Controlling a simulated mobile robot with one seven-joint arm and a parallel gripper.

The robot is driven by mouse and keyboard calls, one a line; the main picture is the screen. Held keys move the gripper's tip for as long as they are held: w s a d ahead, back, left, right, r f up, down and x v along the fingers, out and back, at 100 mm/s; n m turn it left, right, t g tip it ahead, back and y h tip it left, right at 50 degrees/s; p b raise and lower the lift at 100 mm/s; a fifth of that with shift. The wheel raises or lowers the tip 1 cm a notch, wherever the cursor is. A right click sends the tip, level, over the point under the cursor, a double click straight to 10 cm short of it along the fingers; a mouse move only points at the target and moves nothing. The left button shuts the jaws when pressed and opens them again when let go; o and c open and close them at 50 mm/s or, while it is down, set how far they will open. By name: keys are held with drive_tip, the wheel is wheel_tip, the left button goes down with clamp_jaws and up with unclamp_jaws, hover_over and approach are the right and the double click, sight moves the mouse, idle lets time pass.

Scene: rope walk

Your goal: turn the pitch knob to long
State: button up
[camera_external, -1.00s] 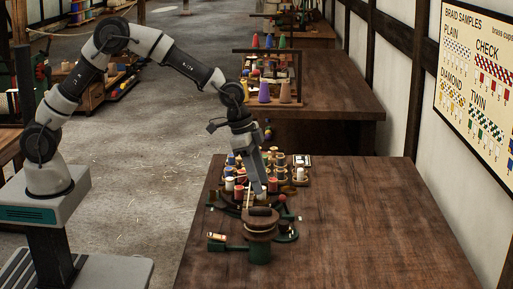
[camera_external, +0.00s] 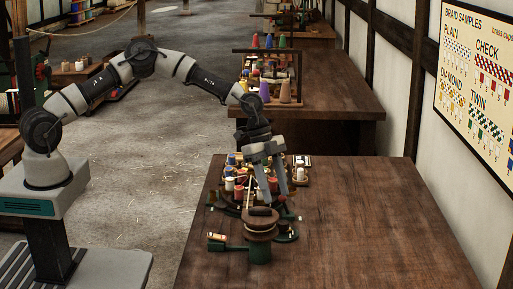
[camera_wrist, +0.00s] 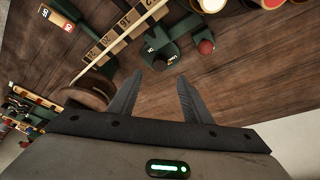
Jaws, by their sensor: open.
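A dark green braiding stand with a round wooden top (camera_external: 262,222) stands near the front of the table. In the wrist view a dark knob on a green arm (camera_wrist: 160,62) carries a small white mark that seems to read "ON"; a red ball-topped part (camera_wrist: 206,46) is to its right. I cannot tell for sure which is the pitch knob. My gripper (camera_wrist: 160,76) is open and empty, its fingertips pointing toward the dark knob.
A numbered wooden scale (camera_wrist: 125,30) with a pale rod across it lies beside the knob. Several thread spools (camera_external: 238,185) stand behind the stand. The table's right side (camera_external: 370,220) is clear. A second table with coloured cones (camera_external: 285,92) is farther back.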

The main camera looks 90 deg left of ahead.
sight(284, 222)
drive_tip(key=x, duration=0.8)
drive_tip(key=shift+w+d+f, duration=0.1)
drive_tip(key=shift+f, duration=0.15)
